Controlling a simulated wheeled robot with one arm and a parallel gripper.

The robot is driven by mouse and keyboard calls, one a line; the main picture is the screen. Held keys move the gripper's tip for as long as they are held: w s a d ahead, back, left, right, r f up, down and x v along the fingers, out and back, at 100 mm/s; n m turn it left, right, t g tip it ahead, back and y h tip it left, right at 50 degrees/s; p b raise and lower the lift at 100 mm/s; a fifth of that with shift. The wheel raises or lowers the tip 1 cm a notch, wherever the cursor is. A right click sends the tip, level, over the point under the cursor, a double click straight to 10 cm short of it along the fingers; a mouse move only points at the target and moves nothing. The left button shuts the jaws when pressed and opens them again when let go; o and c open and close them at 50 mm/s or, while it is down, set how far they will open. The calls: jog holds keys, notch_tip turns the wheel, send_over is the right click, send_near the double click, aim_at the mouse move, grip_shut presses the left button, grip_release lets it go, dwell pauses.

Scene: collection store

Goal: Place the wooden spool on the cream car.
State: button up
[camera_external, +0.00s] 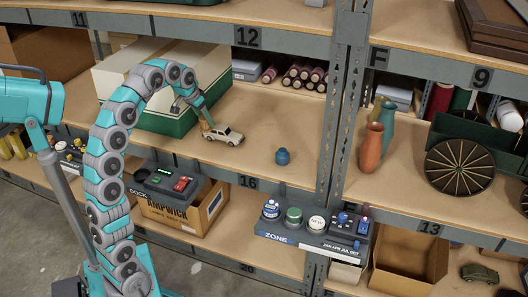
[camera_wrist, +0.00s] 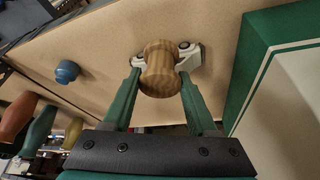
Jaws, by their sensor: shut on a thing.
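The wooden spool (camera_wrist: 159,72) is between the two green fingers of my gripper (camera_wrist: 160,82) in the wrist view, and the gripper is shut on it. The cream car (camera_external: 224,136) stands on the shelf board in the external view, right by my gripper (camera_external: 204,122). In the wrist view the car (camera_wrist: 195,58) shows behind the spool, which hides much of it. The spool (camera_external: 205,127) looks small at the car's left end in the external view. I cannot tell whether it touches the car.
A blue pot (camera_external: 283,156) stands on the same board to the right. Several rolled items (camera_external: 299,77) lie at the back. The board between car and pot is clear.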

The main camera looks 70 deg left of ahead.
jog(key=w+a, duration=0.1)
jog(key=w, duration=0.1)
jog(key=w+a+p, duration=0.1)
jog(key=w+a, duration=0.1)
jog(key=w, duration=0.1)
jog(key=w+a, duration=0.2)
jog(key=w, duration=0.1)
jog(key=shift+f, duration=0.4)
jog(key=shift+f+p, duration=0.3)
jog(key=shift+f, duration=1.45)
jog(key=shift+f, duration=0.1)
jog(key=o, duration=1.3)
jog(key=shift+o, duration=0.2)
jog(key=v, duration=0.7)
jog(key=shift+s+r, duration=0.2)
jog(key=shift+r, duration=0.1)
